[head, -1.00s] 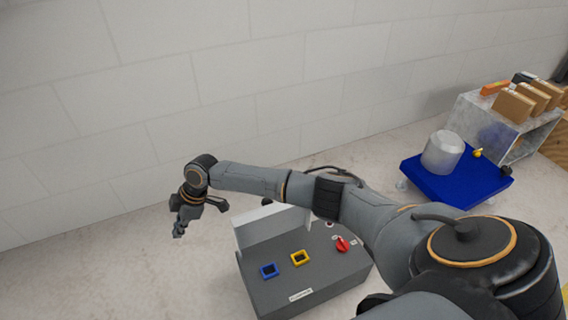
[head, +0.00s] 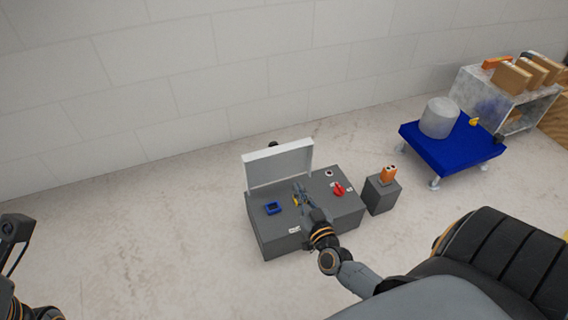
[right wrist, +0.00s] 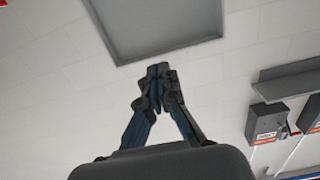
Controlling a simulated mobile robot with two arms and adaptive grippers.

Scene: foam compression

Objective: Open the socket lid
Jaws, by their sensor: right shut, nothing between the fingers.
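A grey box (head: 262,238) stands on the floor, with a pale panel (head: 279,166) standing upright along its back edge. Its top carries a blue square socket (head: 273,208), a yellow socket (head: 295,201) mostly hidden by my gripper, and a red switch (head: 339,188). I cannot tell which part is the socket lid. My right gripper (head: 299,190) is over the box top at the yellow socket; contact is unclear. Its fingertips meet, empty, in the right wrist view (right wrist: 158,72). My left gripper (head: 15,238) shows partly at the left edge, its jaws unclear.
A small grey block (head: 381,195) with an orange item (head: 388,174) stands right of the box. Farther right are a blue platform (head: 439,157) with a metal cylinder (head: 439,118) and a shelf with cartons (head: 511,77). Floor left of the box is clear.

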